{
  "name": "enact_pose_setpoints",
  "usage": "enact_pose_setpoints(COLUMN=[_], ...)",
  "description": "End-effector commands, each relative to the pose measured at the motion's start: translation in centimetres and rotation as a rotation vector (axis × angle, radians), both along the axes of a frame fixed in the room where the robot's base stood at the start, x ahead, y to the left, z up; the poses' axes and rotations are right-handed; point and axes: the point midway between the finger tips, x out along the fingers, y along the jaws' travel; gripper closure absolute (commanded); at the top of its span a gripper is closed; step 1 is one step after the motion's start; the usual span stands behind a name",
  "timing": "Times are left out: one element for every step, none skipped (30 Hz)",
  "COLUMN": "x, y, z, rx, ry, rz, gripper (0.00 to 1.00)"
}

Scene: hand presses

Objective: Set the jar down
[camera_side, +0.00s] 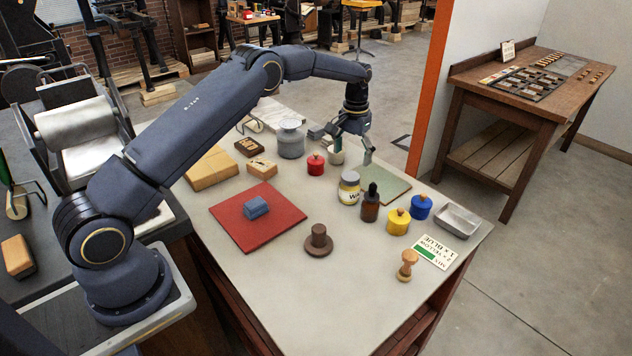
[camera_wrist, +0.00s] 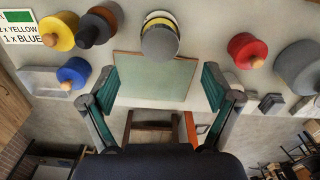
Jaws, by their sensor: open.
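The jar (camera_side: 349,188) has a pale lid and a label with a yellow band and dark letters. It stands upright at the near-left edge of the green mat (camera_side: 388,188). I cannot tell whether its base overlaps the mat. In the wrist view the jar (camera_wrist: 160,40) shows lid-first beyond the green mat (camera_wrist: 152,80). My gripper (camera_side: 352,153) is open and empty, behind and above the jar, over the mat. In the wrist view my gripper's fingers (camera_wrist: 160,82) are wide apart on both sides of the mat, clear of the jar.
A brown dropper bottle (camera_side: 370,206) stands close beside the jar. A red pot (camera_side: 316,165), yellow pot (camera_side: 397,222), blue pot (camera_side: 420,207) and grey canister (camera_side: 290,140) stand nearby. A metal tray (camera_side: 457,220) lies at the right edge.

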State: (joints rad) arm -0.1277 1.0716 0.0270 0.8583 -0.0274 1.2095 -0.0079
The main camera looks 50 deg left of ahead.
Motion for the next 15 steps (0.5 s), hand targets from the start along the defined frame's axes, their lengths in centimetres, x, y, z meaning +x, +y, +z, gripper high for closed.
enact_pose_setpoints(x=[-0.1, -0.3, -0.6, -1.0, -1.5, -2.4, -3.3, -4.2, -5.7, -6.9, -8.2, -10.1, -11.5, -13.0, -15.1], y=[-0.2, -0.3, -0.5, -0.7, -1.0, -1.4, -1.7, -2.1, -2.6, -3.0, -3.4, -3.8, -4.2, -4.5, -5.0], z=[1.1, 2.0, 3.4, 4.8, 6.3, 8.4, 10.1, 11.8, 13.9, 15.4, 16.8, 18.5, 19.6, 20.7, 21.8], rx=[0.001, 0.002, 0.002, 0.004, 0.006, 0.007, 0.008, 0.01, 0.012, 0.012, 0.014, 0.016, 0.018, 0.018, 0.02], ry=[-0.009, -0.016, -0.028, -0.04, -0.054, -0.074, -0.089, -0.106, -0.129, -0.147, -0.164, -0.187, -0.205, -0.221, -0.245], rz=[-0.002, -0.004, -0.007, -0.01, -0.013, -0.019, -0.023, -0.028, -0.035, -0.041, -0.046, -0.054, -0.059, -0.064, -0.072], gripper=[0.12, 0.12, 0.12, 0.12, 0.12, 0.12, 0.12, 0.12, 0.12, 0.12, 0.12, 0.12, 0.12, 0.12, 0.12])
